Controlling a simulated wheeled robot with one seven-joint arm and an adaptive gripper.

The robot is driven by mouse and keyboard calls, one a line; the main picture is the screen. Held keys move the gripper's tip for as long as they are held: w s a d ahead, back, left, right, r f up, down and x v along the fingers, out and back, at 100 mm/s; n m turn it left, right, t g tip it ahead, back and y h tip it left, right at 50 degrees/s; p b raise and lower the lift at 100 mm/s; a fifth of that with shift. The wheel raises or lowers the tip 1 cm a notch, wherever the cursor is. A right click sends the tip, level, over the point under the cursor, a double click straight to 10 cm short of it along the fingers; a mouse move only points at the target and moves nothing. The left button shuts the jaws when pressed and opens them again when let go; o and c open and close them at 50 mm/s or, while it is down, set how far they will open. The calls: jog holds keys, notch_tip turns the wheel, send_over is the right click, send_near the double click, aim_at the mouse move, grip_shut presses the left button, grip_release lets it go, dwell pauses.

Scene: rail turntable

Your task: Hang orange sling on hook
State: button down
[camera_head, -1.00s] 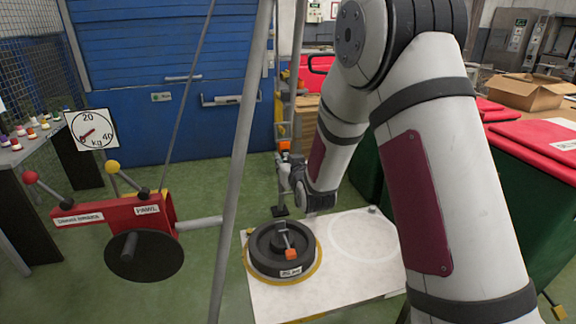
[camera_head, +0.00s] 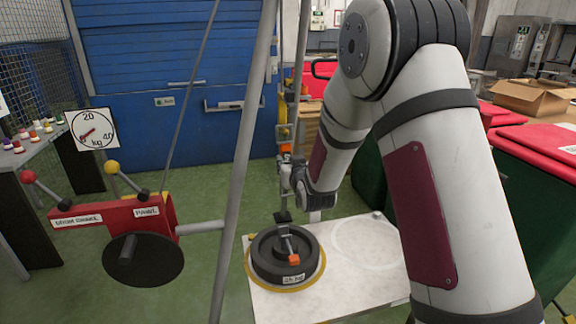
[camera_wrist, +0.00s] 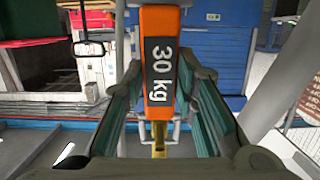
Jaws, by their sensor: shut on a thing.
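My gripper (camera_head: 287,160) is at the end of my arm, above the black round weight (camera_head: 262,262). In the wrist view an orange piece with a dark "30 kg" label (camera_wrist: 160,65), seemingly part of the orange sling, is between the two fingers, and the gripper is shut on it. Its orange also shows small in the head view (camera_head: 286,148). A yellowish fitting (camera_head: 284,132), perhaps the hook, is just above it; whether they touch I cannot tell.
The weight stands on a white board (camera_head: 340,290) with an empty ring mark to its right. A grey pole (camera_head: 243,150) stands close left of the gripper. A red winch (camera_head: 125,213) and a kg dial (camera_head: 91,132) are left. Green bins with red lids (camera_head: 540,150) are right.

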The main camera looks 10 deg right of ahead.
dwell(0.4)
jog(key=c, duration=1.2)
grip_release()
jog(key=s+r+g, duration=0.3)
jog(key=s+g, duration=0.2)
jog(key=s, duration=1.3)
jog(key=s+r+g, duration=0.2)
jog(key=s+g, duration=0.2)
jog(key=s, duration=1.4)
jog(key=s+r+g, duration=0.3)
jog(key=s+g, duration=0.2)
jog(key=s, duration=1.3)
notch_tip(320, 180, up, 14)
jog(key=t+p, duration=0.2)
jog(key=p, duration=1.1)
jog(key=shift+w+d+t, duration=0.15)
jog(key=shift+t, duration=0.15)
